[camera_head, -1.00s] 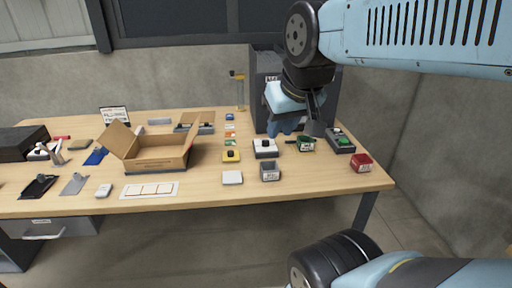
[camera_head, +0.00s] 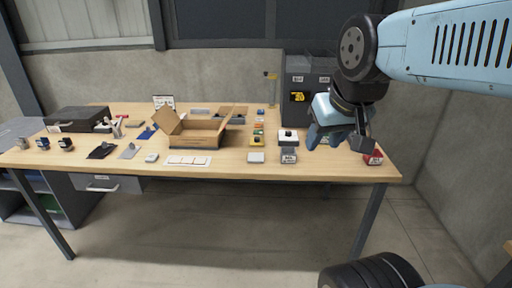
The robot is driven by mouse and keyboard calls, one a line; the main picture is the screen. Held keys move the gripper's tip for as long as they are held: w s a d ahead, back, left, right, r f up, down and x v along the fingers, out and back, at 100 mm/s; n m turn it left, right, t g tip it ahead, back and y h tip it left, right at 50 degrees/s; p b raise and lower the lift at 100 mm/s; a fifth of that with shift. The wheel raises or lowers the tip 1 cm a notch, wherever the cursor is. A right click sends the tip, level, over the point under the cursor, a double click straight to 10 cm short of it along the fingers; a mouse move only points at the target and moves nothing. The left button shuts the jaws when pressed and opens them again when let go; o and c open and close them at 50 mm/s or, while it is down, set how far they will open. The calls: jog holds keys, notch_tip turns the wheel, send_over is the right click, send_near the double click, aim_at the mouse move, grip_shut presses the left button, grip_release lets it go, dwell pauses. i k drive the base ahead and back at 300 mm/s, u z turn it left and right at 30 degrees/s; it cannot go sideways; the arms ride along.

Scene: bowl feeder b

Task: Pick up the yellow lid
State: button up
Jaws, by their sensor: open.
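The yellow lid (camera_head: 257,142) is a small flat yellow piece with a dark knob on top. It lies on the wooden table (camera_head: 225,175) just right of the open cardboard box. My gripper (camera_head: 340,142) is open and points down, to the right of the lid and apart from it. No object shows between its fingers. It hides part of the table's right end.
A white piece with a dark knob (camera_head: 288,136) stands close right of the lid, with a grey bin (camera_head: 288,157) in front. The cardboard box (camera_head: 195,134) is left, a dark cabinet (camera_head: 298,78) behind, a red bin (camera_head: 374,158) right.

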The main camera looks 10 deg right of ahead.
aim_at(257, 142)
jog(key=z, duration=0.25)
jog(key=i, duration=1.05)
jog(key=u, duration=0.35)
